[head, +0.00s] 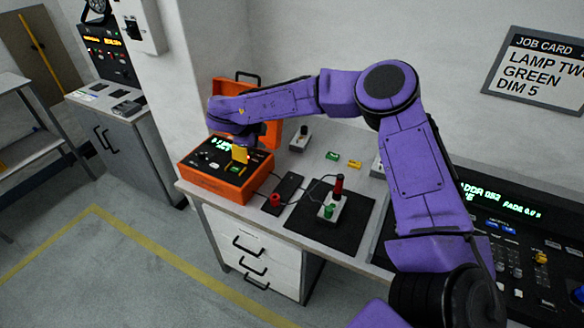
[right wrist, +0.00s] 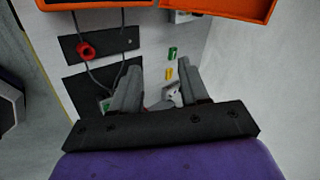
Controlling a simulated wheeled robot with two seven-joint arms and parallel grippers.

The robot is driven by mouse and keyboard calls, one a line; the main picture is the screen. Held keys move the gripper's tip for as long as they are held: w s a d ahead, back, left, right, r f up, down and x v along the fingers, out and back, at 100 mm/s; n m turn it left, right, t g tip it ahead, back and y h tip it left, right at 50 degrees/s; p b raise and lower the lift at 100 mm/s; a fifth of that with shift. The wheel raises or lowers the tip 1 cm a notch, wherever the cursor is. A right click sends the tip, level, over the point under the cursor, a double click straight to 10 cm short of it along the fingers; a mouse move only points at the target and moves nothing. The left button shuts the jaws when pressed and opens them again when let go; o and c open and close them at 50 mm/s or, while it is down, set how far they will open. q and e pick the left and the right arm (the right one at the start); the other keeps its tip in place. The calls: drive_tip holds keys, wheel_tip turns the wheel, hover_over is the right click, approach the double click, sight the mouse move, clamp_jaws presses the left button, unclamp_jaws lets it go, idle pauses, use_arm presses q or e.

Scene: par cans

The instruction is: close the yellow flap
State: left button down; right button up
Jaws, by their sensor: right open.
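The yellow flap (head: 239,154) stands upright on the black panel of the orange case (head: 213,184), next to a small green light or button. My right gripper (head: 248,142) is over the case, just behind and above the flap; its fingertips are mostly hidden by my own wrist. In the right wrist view the right gripper (right wrist: 156,88) is open with nothing between its fingers. That view shows only the orange case edge (right wrist: 225,8) at the top, not the flap. I cannot tell whether gripper and flap touch. My left gripper is out of view.
The case's orange lid stands open behind the panel. On the bench (head: 343,141) are a red knob (head: 275,199) on a black strip, a black mat (head: 350,222) with a red-handled device, and small green (head: 333,156) and yellow (head: 355,164) pieces. A lighting console (head: 520,225) is at right.

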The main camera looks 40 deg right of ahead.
drive_tip(key=s+a+f+n+t+b, duration=0.1)
drive_tip(key=s+a+f+n, duration=0.1)
drive_tip(key=f, duration=0.4)
drive_tip(key=s+a+f+n+t, duration=0.2)
drive_tip(key=s+a+f+n, duration=0.1)
drive_tip(key=f, duration=0.4)
drive_tip(key=s+a+f+n+t+b, duration=0.1)
drive_tip(key=s+a+f+n, duration=0.1)
drive_tip(key=f+n, duration=0.3)
drive_tip(key=shift+s+a+f+y+b, duration=0.35)
drive_tip(key=shift+a+f, duration=0.15)
drive_tip(key=shift+f, duration=0.15)
drive_tip(key=s+a+f+n+y+b, duration=0.1)
drive_tip(key=s+f+n+y, duration=0.1)
drive_tip(key=s+f+n, duration=0.2)
drive_tip(key=s+a+f+n+g+y+b, duration=0.1)
drive_tip(key=s+f+n, duration=0.3)
drive_tip(key=s+f, duration=0.6)
drive_tip(key=s+b, duration=0.1)
drive_tip(key=s, duration=0.4)
drive_tip(key=shift+a+y, duration=0.3)
drive_tip(key=shift+y, duration=0.05)
